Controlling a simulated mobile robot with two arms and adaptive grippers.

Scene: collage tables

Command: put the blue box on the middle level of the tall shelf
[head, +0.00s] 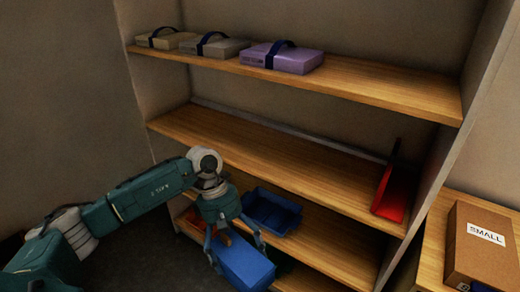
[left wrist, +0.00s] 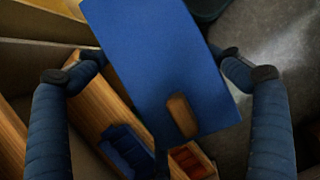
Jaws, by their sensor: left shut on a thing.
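My left gripper (head: 237,250) is shut on the blue box (head: 246,266), holding it in front of the lower part of the tall shelf (head: 290,155). In the left wrist view the blue box (left wrist: 155,50) is a large flat blue face with a brown tab (left wrist: 181,115), between the two fingers of the gripper (left wrist: 165,72). The board under the top one is mostly bare, with a red scoop-like thing (head: 391,192) upright near its right end. My right gripper is not in view.
The top board carries a yellowish box (head: 163,40), a grey box (head: 215,47) and a purple box (head: 281,60). A blue bin (head: 271,211) sits on a lower board, behind my gripper. A brown carton marked SMALL (head: 482,255) stands on a wooden surface at right.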

